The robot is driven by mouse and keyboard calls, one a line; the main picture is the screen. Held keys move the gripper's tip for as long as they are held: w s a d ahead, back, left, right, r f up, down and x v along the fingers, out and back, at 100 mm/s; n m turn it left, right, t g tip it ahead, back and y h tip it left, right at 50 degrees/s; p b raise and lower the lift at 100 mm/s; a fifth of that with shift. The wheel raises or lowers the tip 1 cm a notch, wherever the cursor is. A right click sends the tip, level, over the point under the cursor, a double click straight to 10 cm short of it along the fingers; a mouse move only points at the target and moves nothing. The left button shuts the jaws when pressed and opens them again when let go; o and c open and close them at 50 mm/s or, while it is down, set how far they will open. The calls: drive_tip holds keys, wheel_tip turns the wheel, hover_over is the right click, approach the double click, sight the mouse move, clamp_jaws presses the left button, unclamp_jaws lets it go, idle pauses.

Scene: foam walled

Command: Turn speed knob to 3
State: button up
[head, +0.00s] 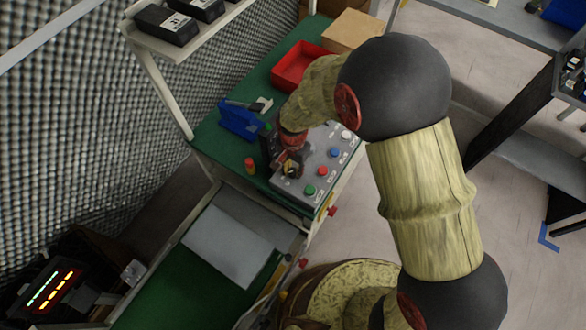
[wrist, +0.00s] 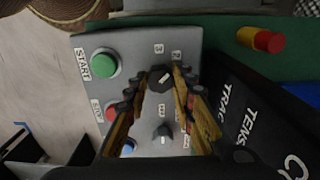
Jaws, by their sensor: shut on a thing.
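The grey control panel (head: 325,160) lies on the green bench top, with green, red and blue buttons. In the wrist view the panel (wrist: 195,40) shows a black knob (wrist: 160,78) with the numerals 3 and 2 above it. A pale mark on the knob appears to slant to the upper right, roughly towards 2. My gripper (wrist: 159,75) is shut on this knob, one finger on each side. A second knob (wrist: 163,134) shows lower, between the fingers. In the head view my gripper (head: 289,168) is over the panel's left side and hides the knob.
A green START button (wrist: 103,64) and a red button (wrist: 116,111) sit left of the fingers. A black box (wrist: 250,115) with white lettering is close on the right. A red-and-yellow piece (head: 250,166), blue bin (head: 240,121) and red bin (head: 298,68) stand nearby.

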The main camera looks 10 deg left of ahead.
clamp_jaws()
drive_tip(key=shift+n, duration=0.3)
drive_tip(key=n+p, duration=0.2)
drive_tip(key=n, duration=0.1)
drive_tip(key=shift+r+p, duration=0.1)
drive_tip(key=shift+p, duration=0.25)
drive_tip(key=n+p, duration=0.2)
drive_tip(key=n, duration=0.3)
drive_tip(key=shift+n, duration=0.3)
drive_tip(key=o, duration=0.9)
unclamp_jaws()
drive_tip(key=shift+o, duration=0.5)
